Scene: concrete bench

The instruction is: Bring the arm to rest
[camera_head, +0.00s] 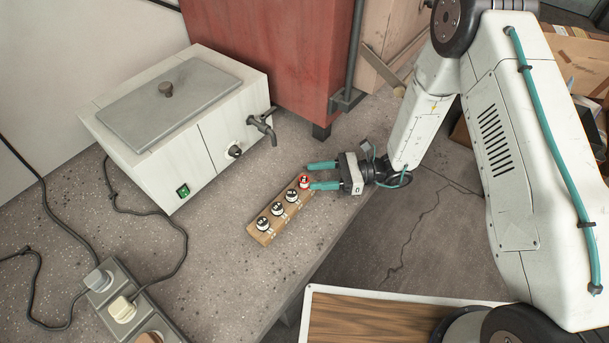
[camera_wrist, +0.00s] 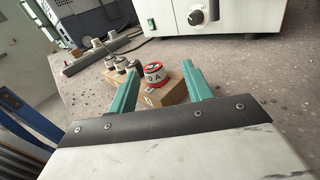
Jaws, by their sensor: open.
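My gripper (camera_head: 323,176) is at the right end of a wooden block (camera_head: 262,232) on the concrete bench. Its teal fingers are spread apart. A red-topped knob (camera_head: 305,182) on the block stands between the fingertips, with a visible gap to at least one finger. In the wrist view the red and white knob (camera_wrist: 154,74) shows between the two teal fingers, marked with a letter. Several white and black knobs (camera_head: 277,209) stand in a row along the rest of the block. Part of the block's right end is hidden by the gripper.
A white water bath (camera_head: 175,125) with a grey lid and a tap (camera_head: 262,125) stands behind the block. A red cabinet (camera_head: 270,50) is at the back. A power strip (camera_head: 123,300) with cables lies at lower left. The bench edge runs just right of the block.

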